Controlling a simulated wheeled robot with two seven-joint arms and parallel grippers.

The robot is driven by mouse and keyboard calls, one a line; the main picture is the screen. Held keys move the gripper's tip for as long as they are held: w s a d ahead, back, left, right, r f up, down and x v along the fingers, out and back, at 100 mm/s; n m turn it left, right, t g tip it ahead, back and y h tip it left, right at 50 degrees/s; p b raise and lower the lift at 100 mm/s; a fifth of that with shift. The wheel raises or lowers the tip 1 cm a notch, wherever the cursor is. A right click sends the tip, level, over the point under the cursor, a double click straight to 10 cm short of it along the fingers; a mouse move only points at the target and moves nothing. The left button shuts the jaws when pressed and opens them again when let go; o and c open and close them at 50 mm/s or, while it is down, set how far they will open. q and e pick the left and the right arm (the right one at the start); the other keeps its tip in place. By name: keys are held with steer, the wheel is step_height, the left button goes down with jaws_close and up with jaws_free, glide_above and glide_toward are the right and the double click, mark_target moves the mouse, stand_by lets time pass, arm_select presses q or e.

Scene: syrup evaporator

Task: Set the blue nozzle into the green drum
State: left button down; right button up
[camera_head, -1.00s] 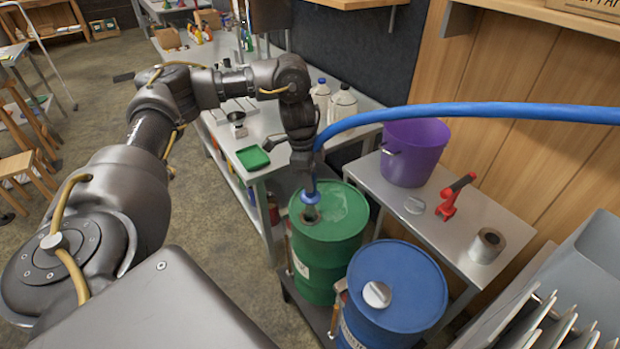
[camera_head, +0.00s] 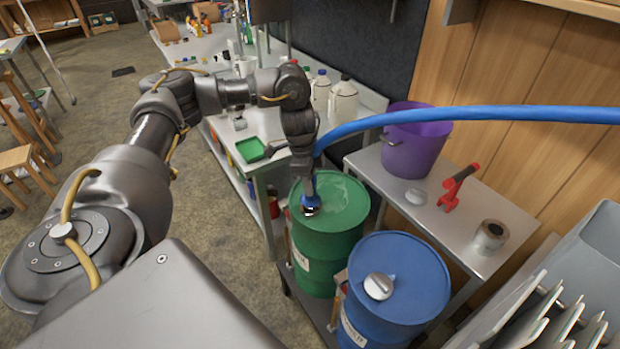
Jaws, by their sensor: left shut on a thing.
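The blue nozzle (camera_head: 310,202) is at the end of a thick blue hose (camera_head: 470,114) that comes in from the right. My left gripper (camera_head: 308,188) is shut on it and points down over the green drum (camera_head: 333,245). The nozzle is at the near left part of the drum's top, by the dark opening. I cannot tell how deep its tip sits, as the nozzle hides most of the opening. My right gripper is not in view.
A blue drum (camera_head: 410,285) with a silver cap (camera_head: 378,286) stands in front of the green drum. A green tray (camera_head: 250,150) lies on the bench behind.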

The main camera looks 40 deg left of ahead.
arm_select(q)
steer(key=shift+f, duration=1.5)
steer(key=shift+c, duration=1.8)
jaws_free()
